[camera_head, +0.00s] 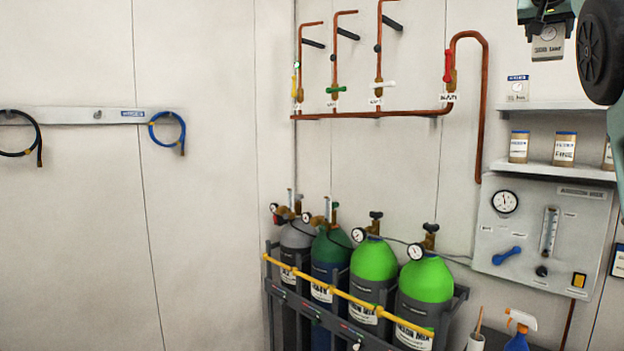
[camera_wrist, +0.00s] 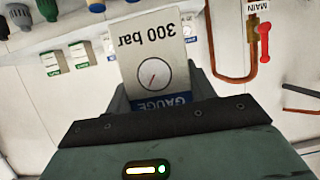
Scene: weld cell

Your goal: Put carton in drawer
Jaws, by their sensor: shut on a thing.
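My gripper (camera_head: 548,24) is high at the top right of the head view, in front of the wall. It is shut on a small white carton (camera_head: 547,48), which hangs below it, clear of the shelves. In the wrist view the carton (camera_wrist: 153,55) sits between the dark fingers of my gripper (camera_wrist: 158,95). It shows a round dial, the text "300 bar" and a blue "GAUGE" band, upside down in that picture. No drawer is visible in either view.
Another white carton (camera_head: 517,89) stands on the upper shelf (camera_head: 550,107). Labelled jars (camera_head: 564,149) stand on the lower shelf (camera_head: 555,171). A grey gauge panel (camera_head: 525,262) hangs below. Gas cylinders (camera_head: 427,281) stand in a rack under copper pipes. The left wall is mostly bare.

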